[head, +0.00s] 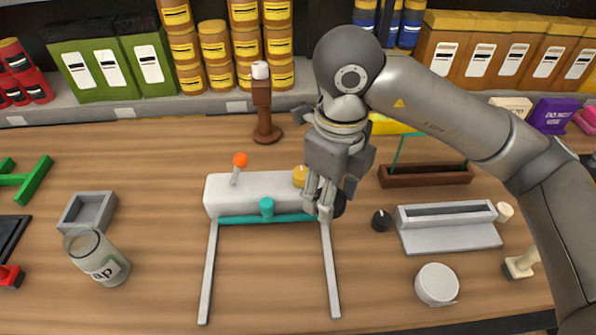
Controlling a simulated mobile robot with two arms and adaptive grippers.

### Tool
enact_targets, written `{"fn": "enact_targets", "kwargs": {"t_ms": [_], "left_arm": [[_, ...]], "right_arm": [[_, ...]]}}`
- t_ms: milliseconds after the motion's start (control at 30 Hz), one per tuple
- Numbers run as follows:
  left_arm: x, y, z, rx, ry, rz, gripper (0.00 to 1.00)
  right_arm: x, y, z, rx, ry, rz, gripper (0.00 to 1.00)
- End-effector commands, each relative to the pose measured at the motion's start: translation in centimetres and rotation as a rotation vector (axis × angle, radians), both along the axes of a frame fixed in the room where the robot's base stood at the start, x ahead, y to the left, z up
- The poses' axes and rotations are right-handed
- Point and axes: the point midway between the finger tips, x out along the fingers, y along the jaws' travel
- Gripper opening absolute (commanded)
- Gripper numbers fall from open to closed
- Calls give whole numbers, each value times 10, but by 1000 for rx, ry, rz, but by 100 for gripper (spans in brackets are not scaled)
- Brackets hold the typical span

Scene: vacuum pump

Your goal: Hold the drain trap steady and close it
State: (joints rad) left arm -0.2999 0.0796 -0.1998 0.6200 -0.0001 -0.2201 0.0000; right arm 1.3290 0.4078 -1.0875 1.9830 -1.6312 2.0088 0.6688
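A grey-white cylindrical body (262,192), apparently the pump, lies across the middle of the table. It has an orange-tipped lever (240,161) and a yellow cap (300,176) on top. A teal bar with a teal knob (267,206) runs along its front. A clear jar (97,258) with a label, partly readable as "ap", stands tilted at the left; I cannot tell for certain whether it is the drain trap. My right gripper (322,208) points down at the body's right end, hiding part of it; contact and grip are unclear. My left gripper is out of view.
Two grey rails (331,270) extend forward from the body. A grey square tray (88,212) is left. A brown post (264,110) stands behind. A black knob (381,220), grey holder (450,236) and white round container (437,284) are right. The front middle is clear.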

Motion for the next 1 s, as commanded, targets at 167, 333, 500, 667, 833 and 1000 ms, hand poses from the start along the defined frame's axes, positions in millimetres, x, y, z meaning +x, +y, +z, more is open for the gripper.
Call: {"fn": "enact_targets", "kwargs": {"t_ms": [167,333,500,667,833,1000], "left_arm": [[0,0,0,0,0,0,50],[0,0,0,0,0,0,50],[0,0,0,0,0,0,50],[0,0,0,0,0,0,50],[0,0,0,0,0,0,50],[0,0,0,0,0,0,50]], "right_arm": [[1,-9,-6,-2,-2,122,39],[1,-25,-19,-5,-4,385,39],[0,-42,-32,-6,-7,678,39],[-2,-58,-44,-9,-9,956,39],[-6,-75,-56,-10,-5,1251,39],[-11,-92,-68,-11,-3,1549,39]]}}
